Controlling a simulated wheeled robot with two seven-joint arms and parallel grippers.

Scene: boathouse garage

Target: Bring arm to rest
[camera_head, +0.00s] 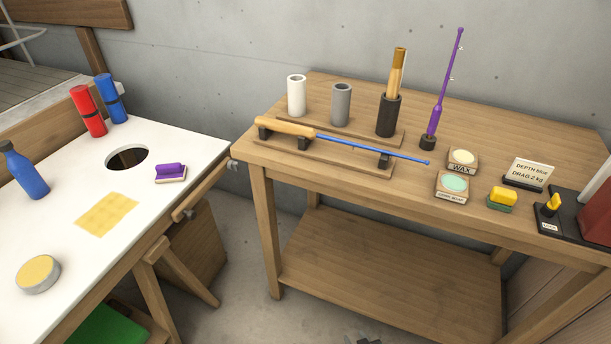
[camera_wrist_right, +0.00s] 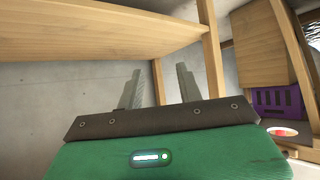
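My right gripper (camera_head: 364,340) just shows at the bottom edge of the head view, low in front of the wooden workbench and below its top. In the right wrist view its two grey fingers (camera_wrist_right: 158,72) stand apart with nothing between them, so it is open and empty. The green and dark gripper body fills the lower part of that view. My left gripper is in neither view.
The workbench (camera_head: 451,204) holds a blue rod (camera_head: 370,147) on a rack, cups, a purple rod (camera_head: 444,93) and small boxes. Its lower shelf (camera_head: 390,272) is bare. A white-topped table (camera_head: 60,230) stands left. A purple crate (camera_wrist_right: 277,103) shows right in the wrist view.

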